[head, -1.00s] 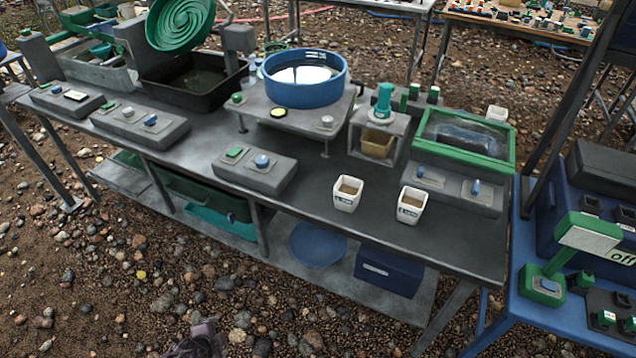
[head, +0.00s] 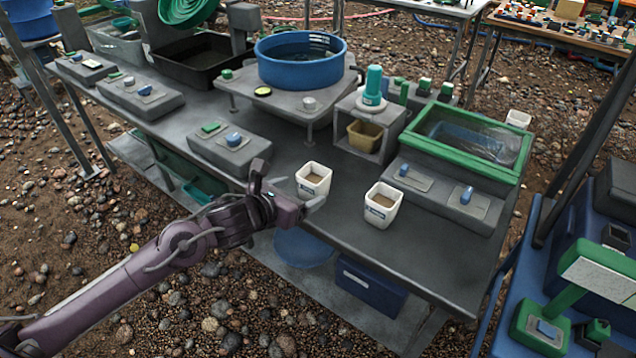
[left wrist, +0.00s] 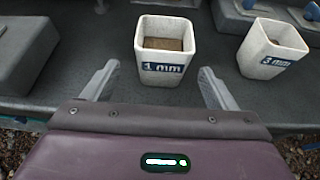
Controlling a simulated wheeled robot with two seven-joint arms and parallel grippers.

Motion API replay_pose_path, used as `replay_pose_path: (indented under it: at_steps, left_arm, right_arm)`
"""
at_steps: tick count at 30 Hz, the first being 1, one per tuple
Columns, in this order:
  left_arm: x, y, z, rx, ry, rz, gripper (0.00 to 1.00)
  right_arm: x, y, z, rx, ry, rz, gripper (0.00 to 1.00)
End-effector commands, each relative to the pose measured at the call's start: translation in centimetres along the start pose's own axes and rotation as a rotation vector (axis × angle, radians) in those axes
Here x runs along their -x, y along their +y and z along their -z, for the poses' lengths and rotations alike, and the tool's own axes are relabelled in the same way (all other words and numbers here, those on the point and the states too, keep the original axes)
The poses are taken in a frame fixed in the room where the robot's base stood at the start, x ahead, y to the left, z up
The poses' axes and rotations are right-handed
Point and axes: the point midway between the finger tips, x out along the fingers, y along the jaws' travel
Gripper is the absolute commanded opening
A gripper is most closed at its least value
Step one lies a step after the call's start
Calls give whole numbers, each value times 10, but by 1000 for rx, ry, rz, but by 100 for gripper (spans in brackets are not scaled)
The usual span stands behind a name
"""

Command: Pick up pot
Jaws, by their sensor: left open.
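A white square pot (head: 313,181) holding brown grit stands upright near the front edge of the grey bench (head: 350,245). It also shows in the left wrist view (left wrist: 166,72), labelled "1 mm". A second white pot (head: 381,207) with grit stands to its right, labelled "3 mm" in the left wrist view (left wrist: 272,50). My left gripper (head: 288,186) is open and empty at the bench's front edge, close in front of the 1 mm pot. In the left wrist view its fingers (left wrist: 156,84) lie apart on either side of that pot's near face, not closed on it. My right gripper is not in view.
Grey switch boxes (head: 230,150) stand left of the pots. A stand with a tan bin (head: 365,142) and a green-framed box (head: 465,140) stand behind. A blue tub (head: 300,62) sits on a raised plate. A blue crate (head: 370,288) lies on the lower shelf.

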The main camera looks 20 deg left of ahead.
Motion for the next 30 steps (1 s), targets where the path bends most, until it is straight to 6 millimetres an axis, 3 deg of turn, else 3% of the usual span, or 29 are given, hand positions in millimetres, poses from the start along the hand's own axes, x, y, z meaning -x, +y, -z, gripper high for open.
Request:
replay_pose_path:
  at_steps: [14, 23, 30]
  left_arm:
    - [-57, -3, -2, 6, -2, 1, 80]
    - [-62, -3, -2, 2, 0, 1, 80]
    - [-62, -2, -2, 3, 0, 1, 48]
  right_arm:
    - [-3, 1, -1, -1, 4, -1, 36]
    - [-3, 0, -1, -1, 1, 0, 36]
    - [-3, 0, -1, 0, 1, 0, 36]
